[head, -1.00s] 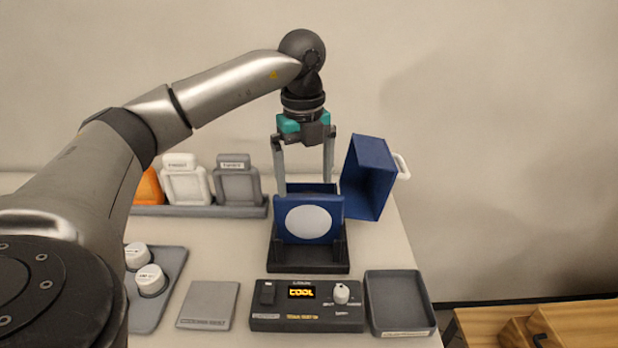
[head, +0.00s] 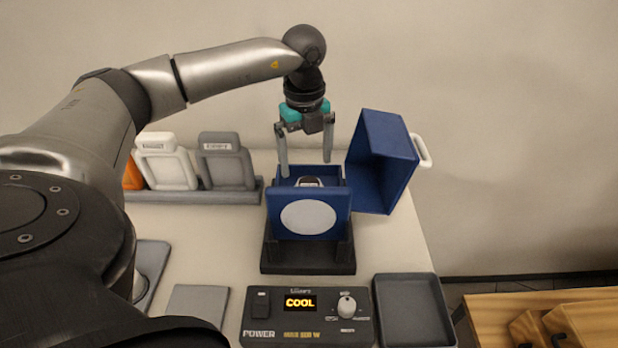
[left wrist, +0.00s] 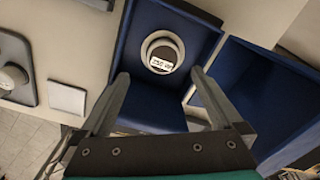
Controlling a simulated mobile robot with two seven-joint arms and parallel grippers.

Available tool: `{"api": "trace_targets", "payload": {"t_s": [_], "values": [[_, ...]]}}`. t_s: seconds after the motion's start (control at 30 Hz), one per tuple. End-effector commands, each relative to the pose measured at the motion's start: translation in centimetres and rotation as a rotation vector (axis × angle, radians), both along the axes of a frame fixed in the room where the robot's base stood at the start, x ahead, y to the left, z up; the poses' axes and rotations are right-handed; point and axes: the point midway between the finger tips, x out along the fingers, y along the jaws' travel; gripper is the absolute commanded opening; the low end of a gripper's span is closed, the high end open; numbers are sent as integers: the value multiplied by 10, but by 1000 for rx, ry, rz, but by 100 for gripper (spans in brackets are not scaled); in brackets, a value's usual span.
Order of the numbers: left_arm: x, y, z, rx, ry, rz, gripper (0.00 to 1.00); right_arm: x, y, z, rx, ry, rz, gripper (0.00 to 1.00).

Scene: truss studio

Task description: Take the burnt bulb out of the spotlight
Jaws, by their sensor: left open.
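The blue spotlight (head: 337,222) stands on a black base, with a round white lens facing me. Its housing is open at the top, and its blue lid (head: 385,165) with a white handle is swung out to the right. Inside the housing sits a bulb (head: 309,182); in the left wrist view the bulb (left wrist: 163,52) shows a round pale rim and a dark labelled top. My left gripper (head: 305,166) is open and empty, pointing down over the open housing, with its fingertips apart above the bulb. My right gripper is not in view.
A control box (head: 306,329) with a lit "COOL" display stands in front of the spotlight, with an empty grey tray (head: 412,278) to its right. A grey flat plate (head: 197,301) lies to its left. Several labelled panels stand in a rack (head: 236,196) at the back left.

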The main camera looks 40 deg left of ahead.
Motion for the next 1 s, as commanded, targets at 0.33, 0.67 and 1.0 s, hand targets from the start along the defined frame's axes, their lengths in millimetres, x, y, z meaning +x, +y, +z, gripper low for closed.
{"api": "trace_targets", "payload": {"t_s": [0.33, 0.67, 1.0], "values": [[3, 0, -32, -1, 3, 0, 100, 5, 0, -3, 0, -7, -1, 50], [7, 1, -68, -1, 0, 0, 100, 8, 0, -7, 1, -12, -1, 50], [7, 1, -67, -1, -1, 0, 84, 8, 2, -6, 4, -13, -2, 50]]}}
